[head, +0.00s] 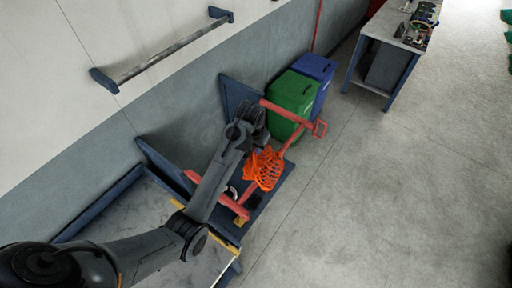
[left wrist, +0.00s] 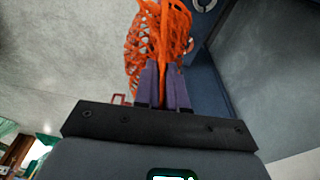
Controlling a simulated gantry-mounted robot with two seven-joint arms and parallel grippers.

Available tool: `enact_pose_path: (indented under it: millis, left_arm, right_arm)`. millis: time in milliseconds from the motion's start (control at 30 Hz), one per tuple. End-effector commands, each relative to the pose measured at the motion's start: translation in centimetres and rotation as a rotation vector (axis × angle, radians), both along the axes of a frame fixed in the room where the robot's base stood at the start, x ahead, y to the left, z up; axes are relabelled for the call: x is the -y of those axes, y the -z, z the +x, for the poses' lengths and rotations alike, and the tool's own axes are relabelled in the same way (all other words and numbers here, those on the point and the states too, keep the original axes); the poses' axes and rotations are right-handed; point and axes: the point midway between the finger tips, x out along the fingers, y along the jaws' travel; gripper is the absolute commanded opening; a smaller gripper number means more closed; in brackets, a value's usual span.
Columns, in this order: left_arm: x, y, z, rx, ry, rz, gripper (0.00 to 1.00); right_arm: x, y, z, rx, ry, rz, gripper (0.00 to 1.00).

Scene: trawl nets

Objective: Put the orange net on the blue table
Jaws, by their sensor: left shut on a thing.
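The orange net (head: 265,170) hangs from my left gripper (head: 252,148) in the head view, beside a blue stand with red arms. In the left wrist view, the net (left wrist: 158,38) is pinched between the two dark fingers of my left gripper (left wrist: 163,84), which is shut on it. A table with blue legs and a grey top (head: 381,32) stands far off at the upper right. Another blue-edged surface with a pale top (head: 130,222) is at the lower left, partly behind my left arm. My right gripper is not in view.
The blue stand (head: 240,95) has red arms (head: 283,110) close around the net. A green bin (head: 291,97) and a blue bin (head: 316,68) stand behind it along the wall. Several small items (head: 420,25) lie on the far table. The grey floor at the right is clear.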

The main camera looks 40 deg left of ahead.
Motion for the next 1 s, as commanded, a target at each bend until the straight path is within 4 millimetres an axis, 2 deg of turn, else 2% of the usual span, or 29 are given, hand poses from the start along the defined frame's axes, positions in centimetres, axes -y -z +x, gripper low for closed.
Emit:
enact_pose_path:
  millis: [33,367,533,767,1000]
  left_arm:
    - [0.4,0.2,-2.6,-0.138,0.01,-0.018,0.0]
    - [0.4,0.4,-2.6,-0.14,0.01,-0.018,0.0]
    - [0.4,1.6,-2.7,-0.142,0.01,-0.02,0.0]
    - [0.4,5.1,-2.7,-0.145,0.008,-0.019,0.0]
    - [0.4,9.9,-2.7,-0.142,0.005,-0.019,0.0]
  right_arm:
    - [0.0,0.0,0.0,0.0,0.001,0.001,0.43]
    - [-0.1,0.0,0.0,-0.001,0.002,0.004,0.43]
    - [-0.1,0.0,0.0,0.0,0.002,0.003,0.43]
    - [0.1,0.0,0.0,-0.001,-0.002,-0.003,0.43]
    - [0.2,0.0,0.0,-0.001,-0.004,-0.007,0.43]
